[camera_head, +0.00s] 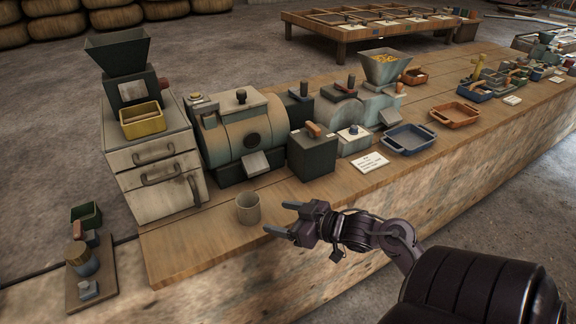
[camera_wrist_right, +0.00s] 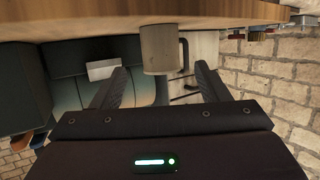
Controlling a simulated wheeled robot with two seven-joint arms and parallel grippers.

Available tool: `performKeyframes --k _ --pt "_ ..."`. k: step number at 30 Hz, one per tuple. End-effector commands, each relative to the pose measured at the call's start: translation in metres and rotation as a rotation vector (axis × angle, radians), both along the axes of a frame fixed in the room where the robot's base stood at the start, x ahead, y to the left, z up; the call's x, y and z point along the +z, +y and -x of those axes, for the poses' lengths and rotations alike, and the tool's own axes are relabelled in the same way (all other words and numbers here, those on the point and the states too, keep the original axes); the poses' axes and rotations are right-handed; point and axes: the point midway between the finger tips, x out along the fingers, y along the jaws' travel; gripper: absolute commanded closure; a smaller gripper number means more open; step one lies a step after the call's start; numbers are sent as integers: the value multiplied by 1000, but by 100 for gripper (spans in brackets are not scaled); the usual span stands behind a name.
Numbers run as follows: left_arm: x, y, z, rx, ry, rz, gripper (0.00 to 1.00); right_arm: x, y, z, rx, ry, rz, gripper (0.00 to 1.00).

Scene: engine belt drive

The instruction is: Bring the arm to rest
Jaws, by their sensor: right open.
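My right gripper (camera_head: 279,218) is open at the front edge of the wooden bench, with its fingers pointing left toward a beige cup (camera_head: 248,208). The cup stands upright on the bench top, a small gap beyond the fingertips, and nothing shows between them in the head view. In the right wrist view the picture is upside down; the two dark fingers of the gripper (camera_wrist_right: 158,88) are spread apart and the cup (camera_wrist_right: 159,50) appears ahead, between their tips. My right arm comes in from the lower right. My left gripper is not in view.
A wooden bench (camera_head: 185,262) carries a drum machine (camera_head: 233,140), a drawer cabinet (camera_head: 160,175) with a yellow bin (camera_head: 142,120), a dark box (camera_head: 312,155), a blue tray (camera_head: 409,139) and an orange tray (camera_head: 455,114).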

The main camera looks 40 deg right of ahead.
Motion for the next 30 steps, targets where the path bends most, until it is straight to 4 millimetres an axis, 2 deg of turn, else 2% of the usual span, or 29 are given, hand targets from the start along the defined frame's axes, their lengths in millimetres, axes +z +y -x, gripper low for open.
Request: performKeyframes --k 6,23,26,30 --pt "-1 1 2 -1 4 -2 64 5 -4 14 0 0 1 31" --pt "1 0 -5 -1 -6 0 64 5 -4 14 -1 1 1 31" --pt "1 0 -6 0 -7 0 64 1 1 12 -12 17 20 31" --pt "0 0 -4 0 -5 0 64 -16 19 5 -76 99 104 31"
